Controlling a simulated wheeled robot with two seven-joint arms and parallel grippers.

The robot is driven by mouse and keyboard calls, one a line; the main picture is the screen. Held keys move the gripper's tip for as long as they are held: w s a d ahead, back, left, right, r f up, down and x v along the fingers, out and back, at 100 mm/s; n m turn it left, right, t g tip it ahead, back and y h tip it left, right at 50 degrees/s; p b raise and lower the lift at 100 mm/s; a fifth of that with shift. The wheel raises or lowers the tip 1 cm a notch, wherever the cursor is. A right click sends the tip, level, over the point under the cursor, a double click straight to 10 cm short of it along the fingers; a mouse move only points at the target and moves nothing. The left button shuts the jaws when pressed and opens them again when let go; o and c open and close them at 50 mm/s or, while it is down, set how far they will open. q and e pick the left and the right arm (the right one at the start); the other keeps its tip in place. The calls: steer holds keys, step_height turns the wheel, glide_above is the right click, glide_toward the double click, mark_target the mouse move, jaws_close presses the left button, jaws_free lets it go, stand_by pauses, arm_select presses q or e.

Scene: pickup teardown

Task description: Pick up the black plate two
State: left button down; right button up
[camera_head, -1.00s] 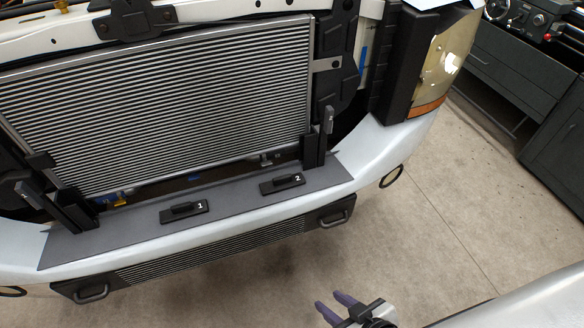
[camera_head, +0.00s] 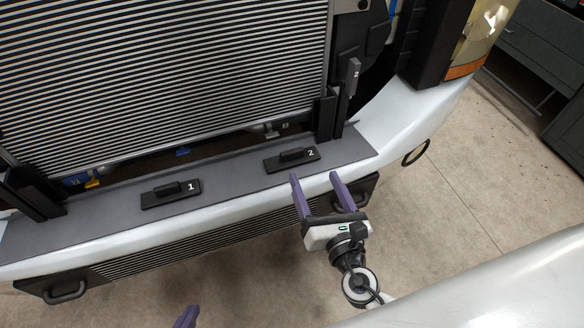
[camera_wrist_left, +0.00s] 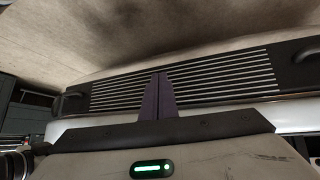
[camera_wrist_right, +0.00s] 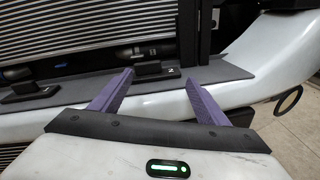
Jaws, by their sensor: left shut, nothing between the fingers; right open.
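The black plate two (camera_head: 291,159), a small flat plate with a raised grip and a white 2, lies on the dark grey shelf (camera_head: 228,176) of the bumper. It also shows in the right wrist view (camera_wrist_right: 150,71), ahead of the fingertips and a little left of centre. My right gripper (camera_head: 315,178) is open and empty, just in front of the plate and apart from it. My left gripper (camera_head: 186,318) is at the bottom edge of the head view, only its tip showing. In the left wrist view its fingers (camera_wrist_left: 160,78) are shut together and empty, facing the bumper grille.
The black plate one (camera_head: 171,193) lies to the left on the same shelf. The finned radiator (camera_head: 170,70) stands behind the shelf, with a black upright bracket (camera_head: 326,118) right of plate two. The white bumper (camera_head: 395,135) curves around to the right.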

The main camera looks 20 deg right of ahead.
mark_target(293, 155)
steer(key=a+n, duration=0.1)
steer(key=n+y, duration=0.1)
steer(key=n, duration=0.1)
steer(key=shift+w+a+f, duration=0.1)
steer(key=shift+w+a, duration=0.25)
steer(key=shift+a, duration=0.05)
steer(key=shift+n, duration=0.4)
steer(key=w, duration=0.4)
steer(key=shift+w+a, duration=0.25)
steer(key=w, duration=0.5)
steer(key=shift+w+f, duration=0.35)
steer(key=shift+r, duration=0.1)
steer(key=c, duration=1.2)
